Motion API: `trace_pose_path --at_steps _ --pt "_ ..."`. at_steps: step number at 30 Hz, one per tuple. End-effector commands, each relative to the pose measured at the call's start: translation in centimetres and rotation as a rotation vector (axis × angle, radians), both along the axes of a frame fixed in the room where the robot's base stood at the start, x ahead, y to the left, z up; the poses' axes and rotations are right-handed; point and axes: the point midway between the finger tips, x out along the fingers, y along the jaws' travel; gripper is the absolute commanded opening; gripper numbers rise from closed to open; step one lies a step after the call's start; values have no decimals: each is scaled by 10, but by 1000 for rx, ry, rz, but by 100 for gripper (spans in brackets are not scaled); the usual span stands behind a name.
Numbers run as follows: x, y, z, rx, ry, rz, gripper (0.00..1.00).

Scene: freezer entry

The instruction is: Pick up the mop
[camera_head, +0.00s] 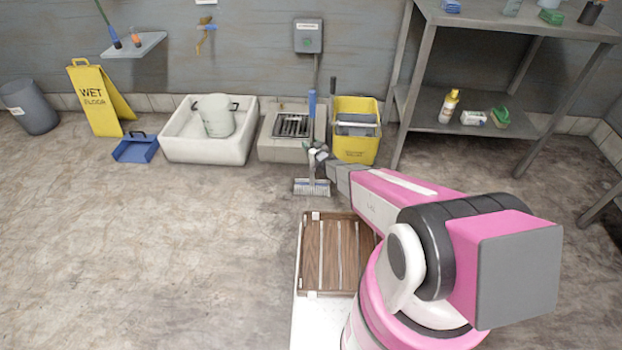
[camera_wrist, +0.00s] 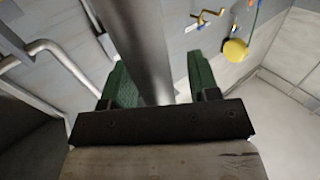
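The mop has a blue upper handle (camera_head: 312,103) and a wide pale head (camera_head: 312,187) near the floor, in front of the floor sink. My gripper (camera_head: 318,154) is at its handle, partly hidden by my own arm in the head view. In the wrist view, a grey pole (camera_wrist: 148,45), apparently the mop's handle, runs between the two green fingers of my gripper (camera_wrist: 160,85). The fingers stand apart, with a visible gap between the pole and the right finger. The contact on the left side is unclear.
A yellow mop bucket (camera_head: 356,146) stands right of the mop, beside a metal shelf (camera_head: 460,105). A low sink with a drain grate (camera_head: 293,125) is behind it. A slatted wooden crate (camera_head: 311,255) lies nearer.

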Motion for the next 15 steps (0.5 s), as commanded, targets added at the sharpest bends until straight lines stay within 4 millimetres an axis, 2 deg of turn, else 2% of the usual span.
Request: trace_pose_path --at_steps 1,3,5,15 --pt "0 0 0 0 0 0 40" --pt "0 0 0 0 0 0 17" --pt "0 0 0 0 0 0 0" --pt "0 0 1 1 -2 0 0"
